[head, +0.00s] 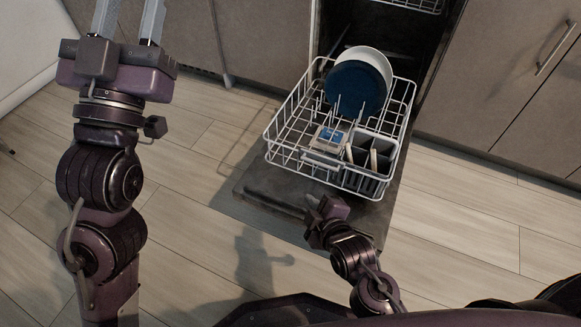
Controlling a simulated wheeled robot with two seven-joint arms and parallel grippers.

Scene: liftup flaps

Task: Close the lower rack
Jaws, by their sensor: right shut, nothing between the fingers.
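The lower rack (276,133) is a white wire basket, pulled out of the dishwasher over its lowered dark door (258,190). My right gripper (312,201) is shut and empty, just in front of the rack's front edge and over the door. I cannot tell whether it touches the rack. My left gripper (130,18) is at the upper left, away from the rack. Its two fingers are apart, with their tips cut off by the top edge of the picture.
The rack holds a dark blue plate (355,90), a white dish (375,56) behind it, a blue-and-white item (331,137) and a grey cutlery basket (370,186). An upper rack (425,4) shows inside. Brown cabinets (500,60) flank the dishwasher. The wooden floor is clear.

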